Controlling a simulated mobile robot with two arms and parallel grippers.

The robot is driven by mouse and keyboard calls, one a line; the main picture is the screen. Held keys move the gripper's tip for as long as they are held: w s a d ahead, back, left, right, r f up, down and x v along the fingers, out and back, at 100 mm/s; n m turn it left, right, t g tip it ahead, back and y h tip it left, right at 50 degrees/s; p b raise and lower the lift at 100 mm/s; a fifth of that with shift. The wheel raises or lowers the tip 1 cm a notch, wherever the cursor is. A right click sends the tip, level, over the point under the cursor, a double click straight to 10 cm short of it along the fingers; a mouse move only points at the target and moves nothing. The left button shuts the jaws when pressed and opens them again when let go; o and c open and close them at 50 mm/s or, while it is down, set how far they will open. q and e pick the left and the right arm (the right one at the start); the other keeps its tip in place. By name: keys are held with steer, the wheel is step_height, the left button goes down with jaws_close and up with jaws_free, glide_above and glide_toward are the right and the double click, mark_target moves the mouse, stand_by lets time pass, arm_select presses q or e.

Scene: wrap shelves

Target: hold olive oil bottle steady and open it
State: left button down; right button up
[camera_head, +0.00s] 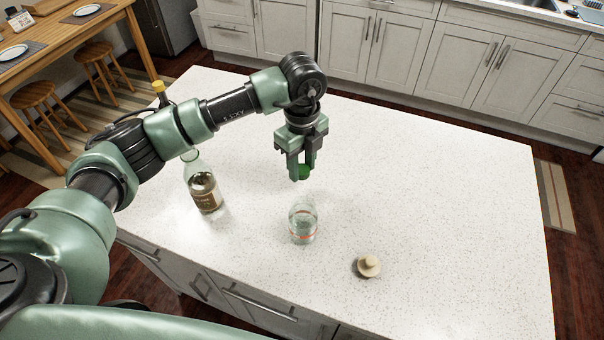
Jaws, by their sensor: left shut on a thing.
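A clear bottle (302,226) with an orange-red band stands upright on the white counter, below my left gripper. My left gripper (300,176) points down and is shut on a small green thing (304,172), which looks like a cap. It is a little above the clear bottle and appears apart from it. A taller bottle (205,192) with a brown label stands to the left, partly hidden behind my left arm. A yellow top (159,87) above the arm seems to belong to it. I cannot tell which bottle holds olive oil. My right gripper is not in view.
A small beige lid-like thing with a knob (368,265) lies on the white counter (450,200) to the right of the clear bottle. The counter's right side and back are clear. A wooden table (75,40) with stools is at the far left.

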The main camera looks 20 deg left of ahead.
mark_target(302, 169)
arm_select(q)
step_height(302, 169, down, 4)
steer(key=shift+f+p, duration=0.1)
steer(key=shift+p, duration=0.4)
steer(key=shift+f, duration=0.4)
steer(key=shift+f, duration=0.1)
steer(key=c, duration=0.9)
jaws_free()
steer(key=shift+c, duration=0.2)
